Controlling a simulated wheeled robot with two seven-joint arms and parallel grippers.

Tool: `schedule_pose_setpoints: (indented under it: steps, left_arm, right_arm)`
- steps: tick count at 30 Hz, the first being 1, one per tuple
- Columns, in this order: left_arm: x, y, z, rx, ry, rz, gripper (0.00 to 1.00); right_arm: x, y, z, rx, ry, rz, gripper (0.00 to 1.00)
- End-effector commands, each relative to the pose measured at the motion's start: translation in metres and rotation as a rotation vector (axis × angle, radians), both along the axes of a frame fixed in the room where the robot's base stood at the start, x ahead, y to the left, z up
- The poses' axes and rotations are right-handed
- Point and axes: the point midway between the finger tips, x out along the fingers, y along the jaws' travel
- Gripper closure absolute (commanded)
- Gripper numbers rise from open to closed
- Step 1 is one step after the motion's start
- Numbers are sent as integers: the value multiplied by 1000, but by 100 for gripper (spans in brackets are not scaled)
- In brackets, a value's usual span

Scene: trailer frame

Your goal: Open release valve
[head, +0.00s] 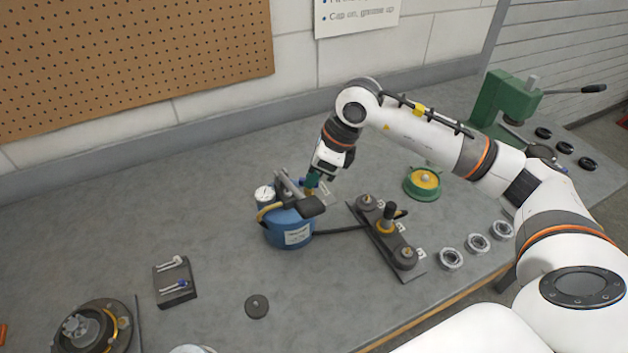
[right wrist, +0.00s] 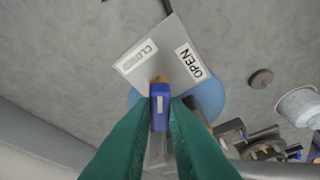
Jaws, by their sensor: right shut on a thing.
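A blue pump body (head: 290,232) with a round white gauge (head: 264,194) and a dark handle stands mid-bench. My right gripper (head: 312,184) is at the pump's top right. In the right wrist view its green fingers (right wrist: 160,118) are shut on the blue release valve lever (right wrist: 160,92), one finger on each side. The lever's brass end lies below the plate, between the two labels. My left gripper is not in view.
A dark hose runs from the pump to a black manifold plate (head: 412,273) on the right. A green ring part (head: 422,184), several metal rings and a green press (head: 500,108) lie farther right.

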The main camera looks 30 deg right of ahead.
Motion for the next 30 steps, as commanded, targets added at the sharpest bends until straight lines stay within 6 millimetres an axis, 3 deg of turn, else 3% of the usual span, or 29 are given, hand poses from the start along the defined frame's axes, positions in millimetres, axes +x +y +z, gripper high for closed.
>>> schedule_pose_setpoints:
  steps: [15,30]
  left_arm:
    - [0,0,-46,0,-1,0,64]
    - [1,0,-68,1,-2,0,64]
  right_arm:
    - [-2,4,-1,1,-8,-489,100]
    - [-2,8,1,4,-5,-845,100]
